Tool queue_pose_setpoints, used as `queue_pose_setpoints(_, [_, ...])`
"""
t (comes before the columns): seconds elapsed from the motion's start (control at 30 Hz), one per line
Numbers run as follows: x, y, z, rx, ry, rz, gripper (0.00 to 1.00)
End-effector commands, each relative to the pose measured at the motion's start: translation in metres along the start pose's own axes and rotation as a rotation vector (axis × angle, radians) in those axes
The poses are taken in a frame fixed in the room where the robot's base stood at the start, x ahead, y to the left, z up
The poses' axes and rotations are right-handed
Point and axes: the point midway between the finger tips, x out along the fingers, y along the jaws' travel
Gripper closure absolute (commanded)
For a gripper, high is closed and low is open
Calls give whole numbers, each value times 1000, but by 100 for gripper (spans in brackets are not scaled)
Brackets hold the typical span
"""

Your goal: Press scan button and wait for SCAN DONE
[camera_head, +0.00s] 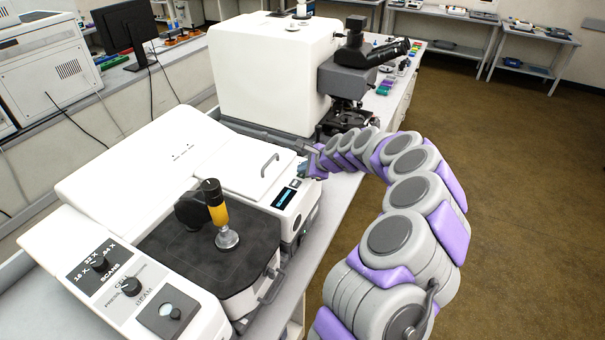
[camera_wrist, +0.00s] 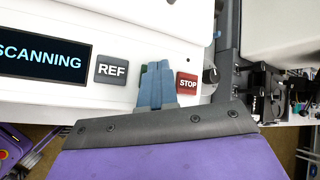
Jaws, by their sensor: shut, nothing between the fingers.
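The white spectrometer (camera_head: 160,150) stands on the left bench with a small lit display (camera_head: 286,198). In the wrist view the display (camera_wrist: 43,57) reads "SCANNING". Right of it on the white panel are a grey REF button (camera_wrist: 111,69) and a red STOP button (camera_wrist: 187,83). My gripper (camera_wrist: 158,72) is shut and empty, its blue fingertips over the panel between REF and STOP. In the head view my gripper (camera_head: 310,160) is at the panel's far end.
A white microscope unit (camera_head: 270,75) with dark eyepieces (camera_head: 375,52) stands just behind my gripper. A yellow-and-black press (camera_head: 217,213) sits on the dark sample area in front. Knobs (camera_head: 131,286) are at front left. The brown floor (camera_head: 500,200) at right is open.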

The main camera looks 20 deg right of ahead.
Motion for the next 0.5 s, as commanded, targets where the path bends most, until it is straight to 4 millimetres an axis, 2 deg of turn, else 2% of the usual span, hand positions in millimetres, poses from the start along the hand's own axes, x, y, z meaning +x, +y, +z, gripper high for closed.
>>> queue_pose_setpoints(0.5, [-11,-8,9,1,0,0,100])
